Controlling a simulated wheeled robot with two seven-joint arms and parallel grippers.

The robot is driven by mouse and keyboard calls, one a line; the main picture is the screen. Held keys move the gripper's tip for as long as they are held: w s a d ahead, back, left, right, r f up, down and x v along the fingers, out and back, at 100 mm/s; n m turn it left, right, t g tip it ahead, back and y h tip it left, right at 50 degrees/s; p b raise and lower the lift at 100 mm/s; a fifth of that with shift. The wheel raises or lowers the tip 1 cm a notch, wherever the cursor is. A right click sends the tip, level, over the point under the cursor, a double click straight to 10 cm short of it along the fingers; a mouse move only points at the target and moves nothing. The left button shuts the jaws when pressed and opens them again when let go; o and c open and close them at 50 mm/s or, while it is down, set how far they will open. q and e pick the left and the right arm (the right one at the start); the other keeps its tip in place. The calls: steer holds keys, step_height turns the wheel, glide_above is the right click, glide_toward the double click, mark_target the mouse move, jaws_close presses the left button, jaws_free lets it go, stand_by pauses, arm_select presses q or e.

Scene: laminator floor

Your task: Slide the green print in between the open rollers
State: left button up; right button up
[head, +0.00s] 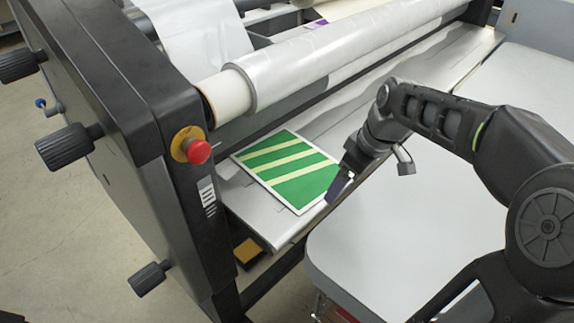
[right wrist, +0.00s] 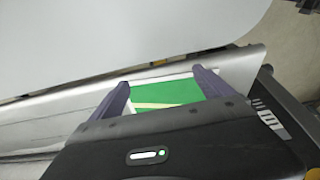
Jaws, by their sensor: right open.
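The green print (head: 290,170), a white-edged sheet with pale diagonal stripes, lies flat on the grey metal feed shelf (head: 258,222) in front of the rollers. The upper roller (head: 340,55) is wrapped in white film; the gap below it is dark and partly hidden. My right gripper (head: 340,188) is at the print's near right edge, pointing down. In the right wrist view its two dark fingers (right wrist: 163,85) are apart, with the green print (right wrist: 168,94) showing between them. I cannot tell whether they touch it. My left gripper is not in view.
A black side housing (head: 110,90) with knobs and a red stop button (head: 199,152) stands left of the print. A pale, round-cornered table (head: 400,230) lies to the right, under my right arm, and its top is clear.

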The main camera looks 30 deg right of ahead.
mark_target(336, 173)
steer(key=shift+w, duration=0.1)
stand_by(0.3)
steer(key=shift+w+a, duration=0.3)
steer(key=shift+w, duration=0.65)
steer(key=shift+f+b, duration=1.15)
steer(key=shift+f, duration=0.45)
steer(key=shift+s+d, duration=0.1)
steer(key=shift+s, duration=0.2)
stand_by(0.8)
steer(key=shift+d, duration=0.15)
steer(key=shift+w+d, duration=0.25)
steer(key=shift+d, duration=0.4)
steer(key=shift+w+d, duration=0.2)
steer(key=shift+d, duration=0.4)
steer(key=shift+w+a+p, duration=0.25)
steer(key=shift+w+a, duration=0.05)
steer(key=shift+w, duration=0.5)
steer(key=shift+w+a+p, duration=0.25)
steer(key=shift+w, duration=0.5)
stand_by(0.5)
steer(key=shift+s, duration=0.25)
